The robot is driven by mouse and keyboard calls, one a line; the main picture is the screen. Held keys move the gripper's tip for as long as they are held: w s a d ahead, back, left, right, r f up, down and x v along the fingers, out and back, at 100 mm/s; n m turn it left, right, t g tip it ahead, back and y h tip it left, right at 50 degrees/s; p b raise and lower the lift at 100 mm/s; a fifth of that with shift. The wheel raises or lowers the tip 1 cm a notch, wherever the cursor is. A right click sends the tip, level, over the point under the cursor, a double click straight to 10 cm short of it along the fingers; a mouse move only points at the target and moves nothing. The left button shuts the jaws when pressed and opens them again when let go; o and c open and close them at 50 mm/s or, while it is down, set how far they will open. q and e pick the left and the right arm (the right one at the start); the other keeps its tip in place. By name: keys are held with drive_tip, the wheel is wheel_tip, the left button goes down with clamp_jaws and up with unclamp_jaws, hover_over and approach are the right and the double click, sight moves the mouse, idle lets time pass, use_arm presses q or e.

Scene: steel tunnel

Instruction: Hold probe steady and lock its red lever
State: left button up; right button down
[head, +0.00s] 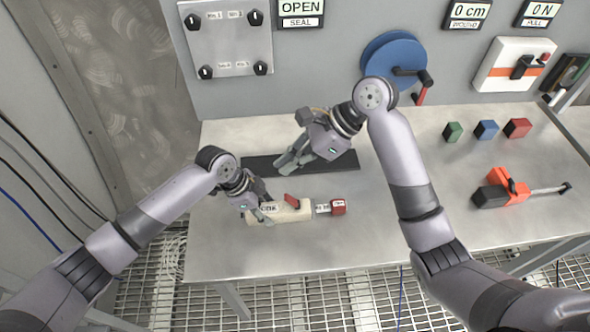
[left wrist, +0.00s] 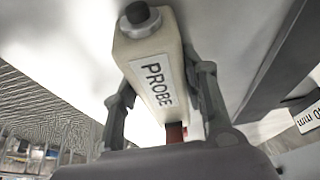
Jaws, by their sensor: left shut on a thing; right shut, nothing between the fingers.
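The cream probe (head: 280,212) lies along the front left of the steel table, with its label partly hidden by my gripper. My left gripper (head: 258,208) is shut on its left part. The left wrist view shows the probe (left wrist: 150,55) between the two fingers, with a dark round knob at its end. The red lever (head: 292,199) sits on top of the probe, slanted; a bit of red also shows in the left wrist view (left wrist: 175,133). My right gripper (head: 283,164) is shut and empty, above the dark strip, behind the probe and apart from the lever.
A labelled piece with a red block (head: 338,207) is at the probe's right end. The dark strip (head: 335,163) lies behind. Green, blue and red blocks (head: 486,129) and an orange-black tool (head: 508,190) are at right. A blue reel (head: 394,60) is on the wall.

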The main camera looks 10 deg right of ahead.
idle(0.3)
use_arm(q)
drive_tip(key=o, duration=1.4)
